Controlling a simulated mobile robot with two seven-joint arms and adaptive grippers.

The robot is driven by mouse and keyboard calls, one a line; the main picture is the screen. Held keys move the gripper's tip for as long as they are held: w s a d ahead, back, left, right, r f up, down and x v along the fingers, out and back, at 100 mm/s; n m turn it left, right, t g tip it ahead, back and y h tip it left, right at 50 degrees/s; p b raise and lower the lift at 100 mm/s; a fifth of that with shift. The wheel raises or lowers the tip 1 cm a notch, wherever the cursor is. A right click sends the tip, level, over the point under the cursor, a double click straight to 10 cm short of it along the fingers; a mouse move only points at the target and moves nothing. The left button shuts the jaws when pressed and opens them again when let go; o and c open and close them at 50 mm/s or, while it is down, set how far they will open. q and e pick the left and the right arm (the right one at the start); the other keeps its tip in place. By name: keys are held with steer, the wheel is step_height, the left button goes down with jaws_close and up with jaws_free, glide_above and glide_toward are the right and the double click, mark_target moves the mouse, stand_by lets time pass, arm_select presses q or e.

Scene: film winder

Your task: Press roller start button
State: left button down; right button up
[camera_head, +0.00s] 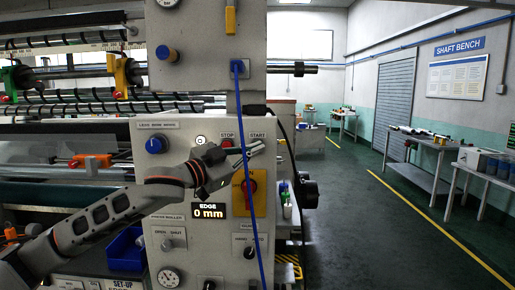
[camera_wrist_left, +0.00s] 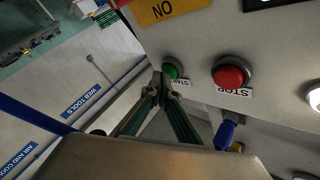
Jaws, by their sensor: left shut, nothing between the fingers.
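The green start button (camera_wrist_left: 171,70) shows in the left wrist view beside its START label, partly covered by my fingertips. In the head view the START label (camera_head: 257,135) shows, but the button under it is hidden by my gripper. My left gripper (camera_head: 258,147) reaches across the panel front to that spot. Its fingers are shut and empty, and in the left wrist view the fingertips (camera_wrist_left: 163,88) lie right at the green button. I cannot tell whether they touch it. The red stop button (camera_wrist_left: 230,74) sits next to it, also visible in the head view (camera_head: 227,143). My right gripper is not in view.
A red rotary switch on a yellow plate (camera_head: 249,190) and the EDGE display (camera_head: 208,211) sit below my gripper. A blue cable (camera_head: 243,115) hangs down the panel front, close to the gripper. Blue knobs (camera_head: 156,145) and rollers are at left; open floor lies at right.

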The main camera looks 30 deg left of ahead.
arm_select(q)
steer(key=shift+s+d, duration=0.35)
steer(key=shift+s, duration=0.3)
steer(key=s+d, duration=0.1)
steer(key=s+b, duration=0.1)
steer(key=s+d, duration=0.1)
steer(key=s, duration=0.1)
steer(key=shift+s+d, duration=0.1)
steer(key=shift+d, duration=0.25)
stand_by(0.6)
